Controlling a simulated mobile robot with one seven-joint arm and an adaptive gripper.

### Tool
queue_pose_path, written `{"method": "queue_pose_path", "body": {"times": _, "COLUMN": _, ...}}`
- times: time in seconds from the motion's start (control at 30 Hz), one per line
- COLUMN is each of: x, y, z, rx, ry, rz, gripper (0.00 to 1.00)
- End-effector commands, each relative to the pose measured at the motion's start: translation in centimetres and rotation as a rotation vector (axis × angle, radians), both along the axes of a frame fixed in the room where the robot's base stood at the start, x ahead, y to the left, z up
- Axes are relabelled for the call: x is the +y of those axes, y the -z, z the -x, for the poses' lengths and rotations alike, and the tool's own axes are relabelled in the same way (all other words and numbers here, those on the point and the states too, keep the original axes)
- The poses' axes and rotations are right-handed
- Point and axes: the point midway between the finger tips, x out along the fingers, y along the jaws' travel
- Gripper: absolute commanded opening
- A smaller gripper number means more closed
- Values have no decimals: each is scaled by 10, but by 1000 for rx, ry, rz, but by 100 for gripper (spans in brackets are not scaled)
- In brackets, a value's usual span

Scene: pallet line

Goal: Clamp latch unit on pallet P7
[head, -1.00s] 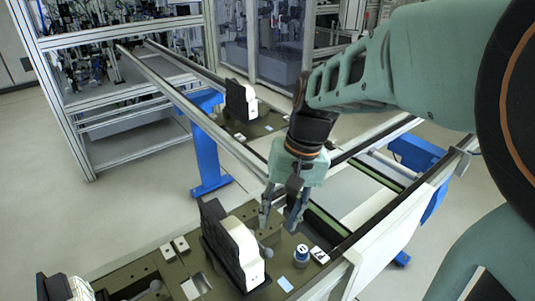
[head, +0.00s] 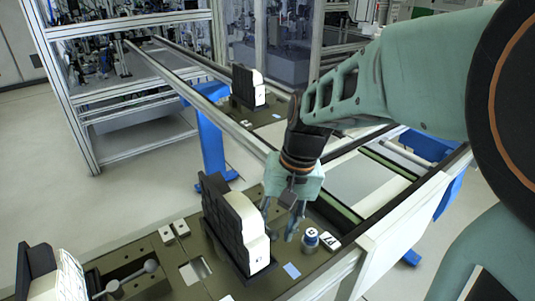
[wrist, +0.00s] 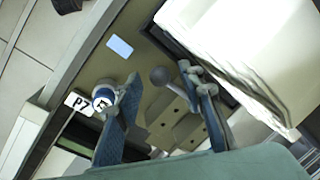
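The latch unit (head: 250,232), a white block with a black back, stands upright on the olive pallet P7 (head: 215,285) in the head view. Its white side (wrist: 245,45) fills the upper right of the wrist view. A grey ball-ended lever (wrist: 160,76) shows between my fingers in the wrist view. In the head view, I cannot make that lever out clearly behind my fingers. My gripper (head: 281,220) points down just right of the unit, open. In the wrist view its fingers (wrist: 163,85) are apart on either side of the ball, with no clear contact.
A blue-and-white round piece (head: 310,238) and the P7 label (wrist: 77,101) are close to my left finger in the wrist view. Another unit (head: 247,88) stands on a pallet farther up the line. A similar unit (head: 65,278) is at lower left. Conveyor rails border the pallets.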

Motion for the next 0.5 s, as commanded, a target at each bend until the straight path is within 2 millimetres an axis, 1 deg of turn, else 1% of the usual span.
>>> {"method": "queue_pose_path", "body": {"times": 0.03, "x": 1, "y": 4, "z": 0, "rx": 0, "ry": 0, "rz": 0, "gripper": 36}}
{"method": "queue_pose_path", "body": {"times": 0.3, "x": 1, "y": 3, "z": 0, "rx": 0, "ry": 0, "rz": 0, "gripper": 36}}
{"method": "queue_pose_path", "body": {"times": 0.37, "x": 1, "y": 3, "z": 0, "rx": 0, "ry": 0, "rz": 0, "gripper": 30}}
{"method": "queue_pose_path", "body": {"times": 0.5, "x": 1, "y": 3, "z": 0, "rx": 0, "ry": 0, "rz": 0, "gripper": 15}}
